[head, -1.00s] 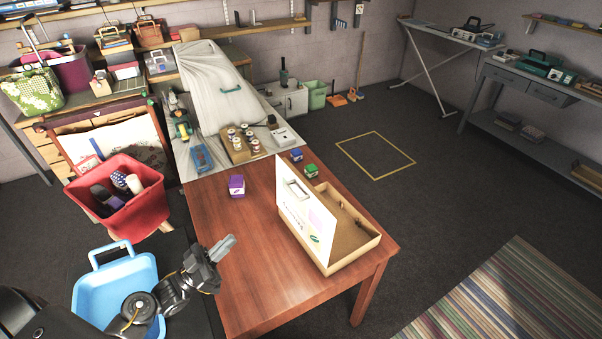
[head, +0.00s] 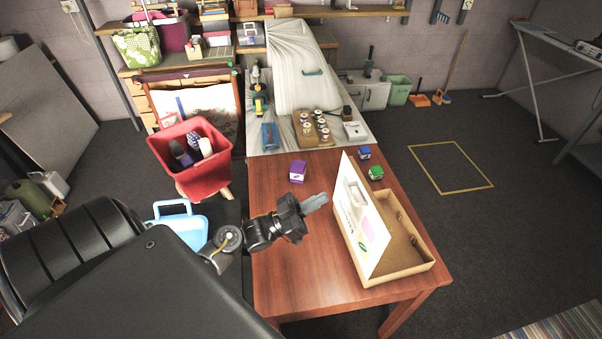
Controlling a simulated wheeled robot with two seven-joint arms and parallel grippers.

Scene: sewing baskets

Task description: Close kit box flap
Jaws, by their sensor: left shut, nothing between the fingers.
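The kit box (head: 408,268) is a shallow tan box near the right edge of the wooden table. Its white flap (head: 362,215) stands upright along the box's left side, with a handle cut-out and printed labels. The box's inside shows bare at the right. My left gripper (head: 318,201) is shut and empty, above the table to the left of the flap and apart from it. Its fingers point right, toward the flap. My right gripper is not in view.
A purple box (head: 298,171) stands on the wooden table (head: 290,260) behind my gripper. A blue box (head: 365,153) and a green box (head: 376,173) stand behind the kit box. A red bin (head: 190,160) and blue basket (head: 180,222) are at the left.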

